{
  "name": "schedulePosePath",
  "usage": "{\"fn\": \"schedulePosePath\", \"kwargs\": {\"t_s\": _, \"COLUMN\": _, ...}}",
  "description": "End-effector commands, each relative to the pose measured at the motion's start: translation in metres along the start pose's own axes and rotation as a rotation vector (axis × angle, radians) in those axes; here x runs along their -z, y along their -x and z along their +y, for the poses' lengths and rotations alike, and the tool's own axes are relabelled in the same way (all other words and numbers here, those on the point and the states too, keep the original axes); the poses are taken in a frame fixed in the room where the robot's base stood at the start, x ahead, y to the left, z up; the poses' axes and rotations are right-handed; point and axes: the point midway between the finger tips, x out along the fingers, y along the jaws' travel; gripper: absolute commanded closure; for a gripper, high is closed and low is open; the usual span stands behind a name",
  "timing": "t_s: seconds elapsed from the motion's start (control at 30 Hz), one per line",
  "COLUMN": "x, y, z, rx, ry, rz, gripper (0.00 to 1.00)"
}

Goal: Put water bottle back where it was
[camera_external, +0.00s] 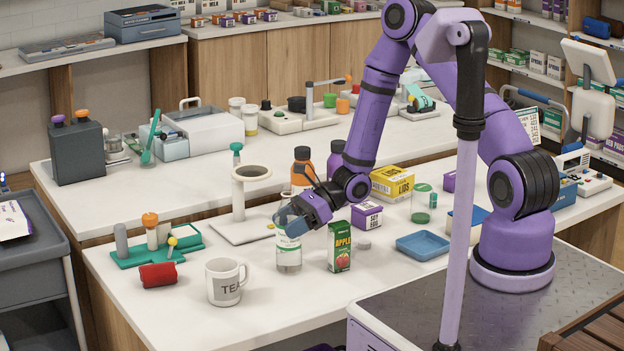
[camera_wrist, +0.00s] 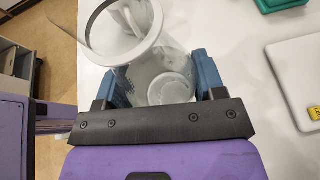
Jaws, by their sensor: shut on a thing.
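The water bottle (camera_external: 289,252) is clear with a pale green-and-white label and stands upright at the front part of the near counter. My gripper (camera_external: 291,222) comes in from the right and is shut on its upper part, hiding the top in the external view.
A white TEA mug (camera_external: 225,284) stands left of the bottle, and an apple juice carton (camera_external: 339,249) close on its right. A red roll (camera_external: 158,275) and green rack (camera_external: 150,252) are farther left. A white stand (camera_external: 238,228) is behind. A blue tray (camera_external: 422,245) lies right.

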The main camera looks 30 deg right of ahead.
Motion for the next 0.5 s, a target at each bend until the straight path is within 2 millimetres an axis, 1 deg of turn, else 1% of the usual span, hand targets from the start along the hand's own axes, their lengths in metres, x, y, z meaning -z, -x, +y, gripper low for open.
{"fn": "schedulePosePath", "kwargs": {"t_s": 0.1, "x": 0.0026, "y": -0.0011, "z": -0.0001, "rx": 0.0, "ry": -0.001, "rz": 0.0, "gripper": 0.68}}
{"fn": "schedulePosePath", "kwargs": {"t_s": 0.13, "x": 0.0026, "y": -0.001, "z": -0.0001, "rx": 0.0, "ry": 0.0, "rz": 0.0, "gripper": 0.32}}
{"fn": "schedulePosePath", "kwargs": {"t_s": 0.17, "x": 0.0024, "y": -0.0009, "z": -0.0001, "rx": 0.0, "ry": 0.0, "rz": 0.0, "gripper": 0.25}}
{"fn": "schedulePosePath", "kwargs": {"t_s": 0.2, "x": 0.0024, "y": -0.0009, "z": -0.0002, "rx": 0.0, "ry": 0.0, "rz": 0.0, "gripper": 0.16}}
{"fn": "schedulePosePath", "kwargs": {"t_s": 0.23, "x": 0.0024, "y": -0.0009, "z": -0.0001, "rx": 0.0, "ry": 0.0, "rz": 0.0, "gripper": 0.11}}
{"fn": "schedulePosePath", "kwargs": {"t_s": 0.5, "x": 0.0018, "y": -0.0006, "z": -0.0002, "rx": 0.0, "ry": 0.0, "rz": 0.0, "gripper": 0.11}}
